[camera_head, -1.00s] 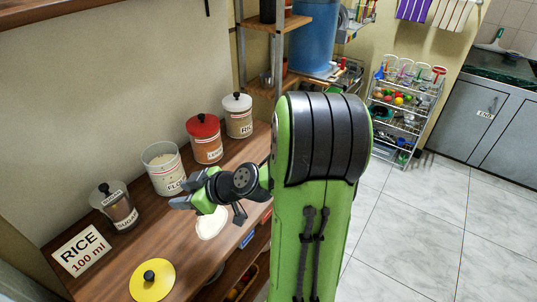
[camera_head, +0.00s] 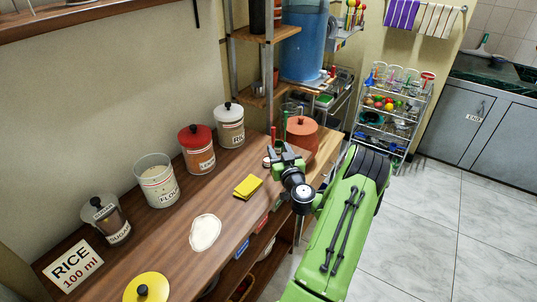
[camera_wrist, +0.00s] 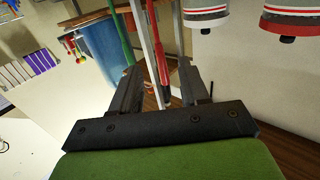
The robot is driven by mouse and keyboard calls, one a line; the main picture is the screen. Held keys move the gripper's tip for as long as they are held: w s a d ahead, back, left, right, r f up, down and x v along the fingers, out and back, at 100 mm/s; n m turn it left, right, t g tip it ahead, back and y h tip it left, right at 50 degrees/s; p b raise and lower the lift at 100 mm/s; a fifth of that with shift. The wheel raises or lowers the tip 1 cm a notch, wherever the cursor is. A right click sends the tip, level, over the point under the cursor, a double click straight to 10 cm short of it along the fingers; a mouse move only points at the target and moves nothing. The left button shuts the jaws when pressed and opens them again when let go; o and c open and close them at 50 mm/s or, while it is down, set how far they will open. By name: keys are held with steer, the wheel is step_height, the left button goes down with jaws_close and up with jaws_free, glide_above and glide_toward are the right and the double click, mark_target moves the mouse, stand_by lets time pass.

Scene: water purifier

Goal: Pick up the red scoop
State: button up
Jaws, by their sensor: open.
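A thin upright red handle (camera_head: 274,134) shows at the back end of the wooden counter, just beyond my gripper (camera_head: 283,157). In the wrist view a red handle (camera_wrist: 155,30) runs between the two fingers of my gripper (camera_wrist: 162,85), apart from both. I take it for the red scoop, but its bowl cannot be made out. My gripper is open and empty. A green handle (camera_wrist: 122,35) and a pale grey handle (camera_wrist: 145,40) stand close beside the red one.
An orange lidded pot (camera_head: 302,132) stands right behind my gripper. A yellow cloth (camera_head: 248,187) and a white patch (camera_head: 205,233) lie on the counter (camera_head: 175,235). Canisters, including a red-lidded one (camera_head: 197,150), line the wall. A shelf post (camera_head: 232,75) rises behind.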

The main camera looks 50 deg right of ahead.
mark_target(274, 141)
steer(key=p+x, duration=0.2)
steer(key=x, duration=0.4)
steer(key=shift+w+d, duration=0.15)
steer(key=shift+w, duration=0.1)
jaws_close()
